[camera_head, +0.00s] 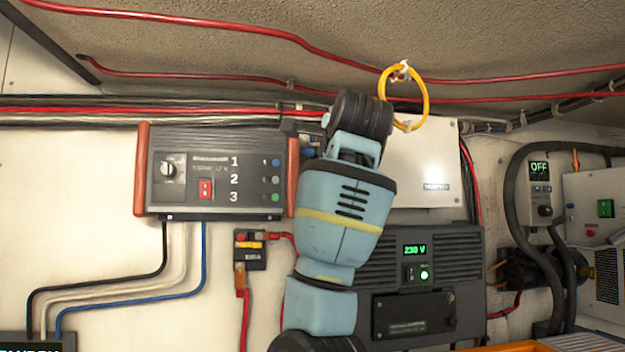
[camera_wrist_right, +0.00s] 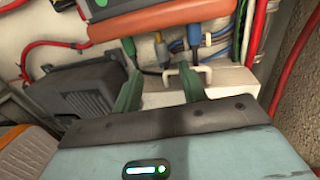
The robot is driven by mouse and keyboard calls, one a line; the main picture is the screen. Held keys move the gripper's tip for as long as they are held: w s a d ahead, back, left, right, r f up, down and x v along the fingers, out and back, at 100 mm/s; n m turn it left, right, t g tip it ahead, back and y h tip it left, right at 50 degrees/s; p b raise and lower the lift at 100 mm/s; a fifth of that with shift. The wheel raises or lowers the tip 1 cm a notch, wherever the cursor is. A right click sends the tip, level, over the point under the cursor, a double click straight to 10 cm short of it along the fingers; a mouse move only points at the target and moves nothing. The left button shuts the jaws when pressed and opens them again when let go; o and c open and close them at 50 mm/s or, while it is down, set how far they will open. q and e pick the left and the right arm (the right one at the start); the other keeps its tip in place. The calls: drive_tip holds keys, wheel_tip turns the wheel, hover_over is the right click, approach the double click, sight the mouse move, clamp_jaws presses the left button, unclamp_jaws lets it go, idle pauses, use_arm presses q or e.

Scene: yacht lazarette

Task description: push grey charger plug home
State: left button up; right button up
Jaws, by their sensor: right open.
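The charger (camera_head: 215,172) is a dark box with red-orange end caps, a knob, a red switch and rows marked 1, 2, 3, on the back wall in the head view. Its orange end cap (camera_wrist_right: 135,27) crosses the top of the right wrist view. Below that cap are a small grey plug (camera_wrist_right: 162,50) and a blue plug (camera_wrist_right: 194,36) on cables; how deeply the grey one sits is too small to tell. My right gripper (camera_wrist_right: 160,90) is open, its two green fingers pointing toward the plugs, with nothing visibly held. My arm hides this area in the head view. My left gripper is out of view.
A white bracket (camera_wrist_right: 188,72) stands between the fingertips and plugs. A dark grey box (camera_wrist_right: 76,98) is left of the fingers. Red cables run nearby. In the head view, a yellow ring (camera_head: 427,98) hangs above, and a 230 V panel (camera_head: 455,257) is right of my arm.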

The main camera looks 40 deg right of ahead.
drive_tip(key=x, duration=0.7)
idle(0.5)
drive_tip(key=shift+d+r, duration=0.1)
clamp_jaws()
